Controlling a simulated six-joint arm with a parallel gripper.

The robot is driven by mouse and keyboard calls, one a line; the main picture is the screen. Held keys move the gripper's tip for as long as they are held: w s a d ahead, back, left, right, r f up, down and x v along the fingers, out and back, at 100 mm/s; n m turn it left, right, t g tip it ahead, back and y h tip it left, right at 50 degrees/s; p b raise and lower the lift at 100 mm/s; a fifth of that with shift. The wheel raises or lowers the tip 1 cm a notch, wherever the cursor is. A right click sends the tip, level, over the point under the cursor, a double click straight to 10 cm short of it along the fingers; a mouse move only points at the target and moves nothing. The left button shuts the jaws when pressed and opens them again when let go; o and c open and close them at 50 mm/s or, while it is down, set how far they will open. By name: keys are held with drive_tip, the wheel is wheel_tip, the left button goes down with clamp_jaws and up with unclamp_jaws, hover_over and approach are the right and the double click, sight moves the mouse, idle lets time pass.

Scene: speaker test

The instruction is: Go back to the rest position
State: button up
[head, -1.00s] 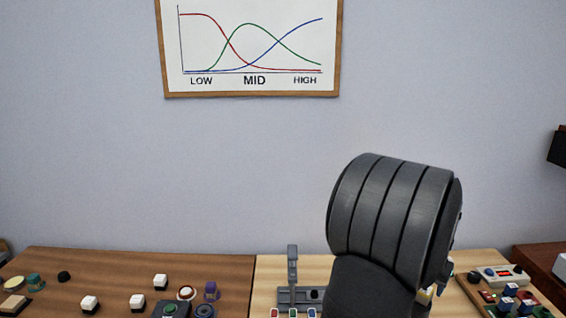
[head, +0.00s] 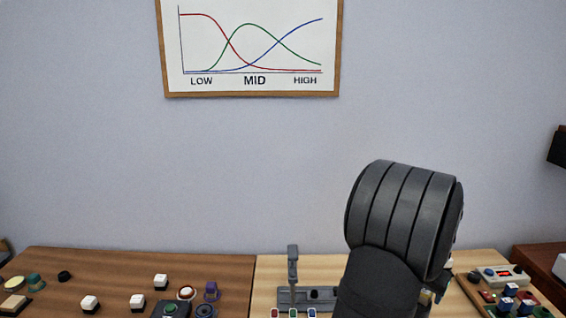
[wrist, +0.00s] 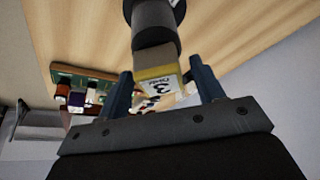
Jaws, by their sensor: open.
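My gripper (wrist: 162,78) shows in the wrist view with its two dark fingers apart. A yellowish block with a white label marked "3" (wrist: 158,82) appears between or just beyond the fingers, with dark cylindrical parts (wrist: 153,28) above it in the picture. Whether the fingers touch the block cannot be told. In the head view my raised arm hides most of the gripper, and a small yellowish patch (head: 427,297) shows at the arm's lower right edge.
A grey stand (head: 293,270) is left of my arm on the light wood table (head: 268,275). Several white-topped switches (head: 138,302) and knobs are on the brown table (head: 110,265). A framed chart (head: 250,95) hangs behind.

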drive_tip(key=r, duration=0.4)
drive_tip(key=shift+s+d+r, duration=0.2)
drive_tip(key=shift+s+r, duration=0.05)
drive_tip(key=shift+r, duration=0.05)
drive_tip(key=s+d+r, duration=0.4)
drive_tip(key=s+r, duration=0.3)
drive_tip(key=s, duration=0.4)
drive_tip(key=shift+n, duration=0.6)
drive_tip(key=w+a, duration=0.2)
drive_tip(key=w, duration=0.2)
drive_tip(key=w+a+f, duration=0.1)
drive_tip(key=w, duration=0.3)
drive_tip(key=w+a, duration=0.2)
drive_tip(key=w, duration=0.1)
drive_tip(key=shift+w+a+f, duration=0.3)
drive_tip(key=shift+w, duration=0.1)
drive_tip(key=w+a+f+n, duration=0.1)
drive_tip(key=w+a+f, duration=0.1)
drive_tip(key=w+a, duration=0.6)
drive_tip(key=w+a+f+n+y, duration=0.1)
drive_tip(key=w+a, duration=0.7)
drive_tip(key=a, duration=0.6)
drive_tip(key=w+a+f+n, duration=0.1)
drive_tip(key=w+a+f, duration=0.1)
drive_tip(key=w+a, duration=0.7)
drive_tip(key=shift+a+f+n+t+y, duration=0.3)
drive_tip(key=shift+a+y, duration=0.1)
drive_tip(key=shift+a, duration=1)
drive_tip(key=shift+a, duration=0.1)
